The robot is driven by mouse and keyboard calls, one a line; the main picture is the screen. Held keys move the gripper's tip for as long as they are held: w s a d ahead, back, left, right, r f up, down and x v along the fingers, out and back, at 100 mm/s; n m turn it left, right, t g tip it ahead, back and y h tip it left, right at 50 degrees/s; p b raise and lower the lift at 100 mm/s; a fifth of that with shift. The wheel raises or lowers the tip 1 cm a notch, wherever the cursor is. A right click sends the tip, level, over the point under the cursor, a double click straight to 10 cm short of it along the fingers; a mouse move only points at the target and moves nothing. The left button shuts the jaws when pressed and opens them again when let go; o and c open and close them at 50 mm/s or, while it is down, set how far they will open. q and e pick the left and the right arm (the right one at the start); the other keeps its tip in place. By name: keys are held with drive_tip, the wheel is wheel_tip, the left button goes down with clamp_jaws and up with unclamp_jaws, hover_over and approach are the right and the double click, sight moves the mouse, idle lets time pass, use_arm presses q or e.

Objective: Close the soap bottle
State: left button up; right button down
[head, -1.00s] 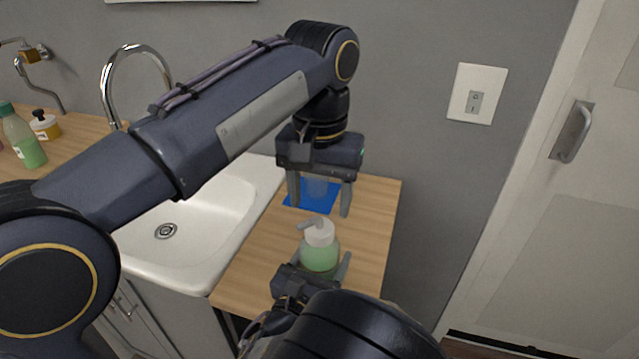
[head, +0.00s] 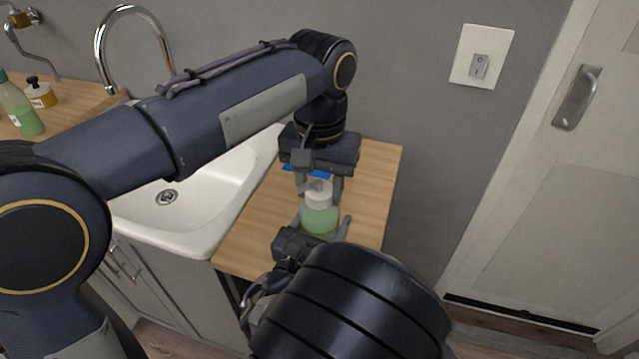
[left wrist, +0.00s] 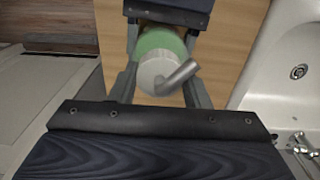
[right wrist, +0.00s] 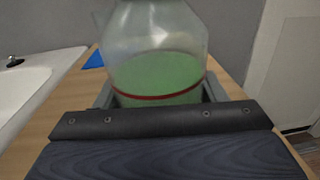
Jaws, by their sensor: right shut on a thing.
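The soap bottle (head: 320,219) is clear with green soap and a grey-white pump top (head: 319,193). It stands upright at the wooden counter. My right gripper (head: 318,230) is shut on its body; a finger shows on each side of it in the right wrist view (right wrist: 160,90). My left gripper (head: 318,188) points down from above, open, with its fingers on either side of the pump top. The left wrist view shows the pump top (left wrist: 160,73) between these fingers, its nozzle pointing up and right. Whether the pump top is fully seated cannot be told.
A blue patch (head: 308,171) lies on the wooden counter (head: 375,180) behind the bottle. The white sink (head: 205,210) and its tap (head: 100,45) are on the left. More bottles (head: 28,118) stand at far left. The grey wall is close behind.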

use_arm(q)
drive_tip(key=c, duration=0.3)
drive_tip(key=o, duration=1.1)
drive_tip(key=shift+o, duration=0.2)
wheel_tip(320, 180, up, 12)
use_arm(e)
drive_tip(key=shift+c, duration=1.2)
unclamp_jaws()
